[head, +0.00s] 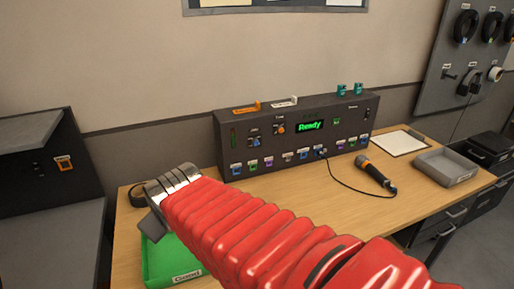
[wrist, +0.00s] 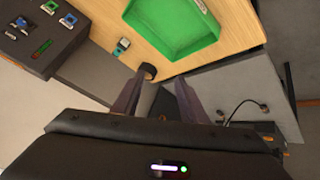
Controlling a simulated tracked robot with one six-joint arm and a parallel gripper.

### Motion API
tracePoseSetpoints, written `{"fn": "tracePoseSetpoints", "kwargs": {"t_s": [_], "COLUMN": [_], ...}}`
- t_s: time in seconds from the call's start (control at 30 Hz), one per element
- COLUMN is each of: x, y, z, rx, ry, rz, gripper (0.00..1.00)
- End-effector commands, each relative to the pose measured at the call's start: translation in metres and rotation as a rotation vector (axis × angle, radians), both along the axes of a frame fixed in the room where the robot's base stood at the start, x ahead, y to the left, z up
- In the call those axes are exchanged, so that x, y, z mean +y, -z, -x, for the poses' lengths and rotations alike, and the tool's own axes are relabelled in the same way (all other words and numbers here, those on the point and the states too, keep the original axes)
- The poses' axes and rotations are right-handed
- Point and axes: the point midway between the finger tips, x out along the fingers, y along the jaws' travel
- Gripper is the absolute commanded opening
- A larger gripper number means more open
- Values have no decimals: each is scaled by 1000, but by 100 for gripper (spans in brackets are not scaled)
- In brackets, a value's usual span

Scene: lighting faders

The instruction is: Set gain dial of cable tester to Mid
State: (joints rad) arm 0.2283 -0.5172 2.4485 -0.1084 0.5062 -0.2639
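The cable tester (head: 230,172) is a dark box standing at the back of the wooden table, its green display reading "Ready". Two dials sit on its upper left front: one blue (head: 254,142), one orange (head: 281,129). Their small labels and pointer settings are too small to read, so I cannot tell which is gain. The tester's end also shows at the upper left of the wrist view (wrist: 28,62). My gripper (wrist: 158,88) has its two fingers apart with nothing held. In the head view its end is left of the tester, over the table's left part, fingers largely hidden.
A green tray (head: 160,262) lies below my arm. A sockets row with a plugged black cable lines the tester's lower front. A microphone (head: 376,176), grey tray (head: 449,167) and white sheet (head: 400,142) lie right. A dark roll (wrist: 148,72) shows near my fingers.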

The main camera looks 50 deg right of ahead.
Motion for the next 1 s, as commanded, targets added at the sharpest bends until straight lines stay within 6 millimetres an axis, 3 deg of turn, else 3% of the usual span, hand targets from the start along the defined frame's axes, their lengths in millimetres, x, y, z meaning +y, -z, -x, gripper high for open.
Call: {"fn": "tracePoseSetpoints", "kwargs": {"t_s": [0.2,0.5,0.73,1.0], "x": [-78,-183,-260,-338], "y": [5,16,31,57], "z": [-47,-84,-90,-74], "rx": [-66,-132,-161,-188], "ry": [-39,-117,-184,-254], "rz": [198,472,684,919], "gripper": [39,39,39,39]}}
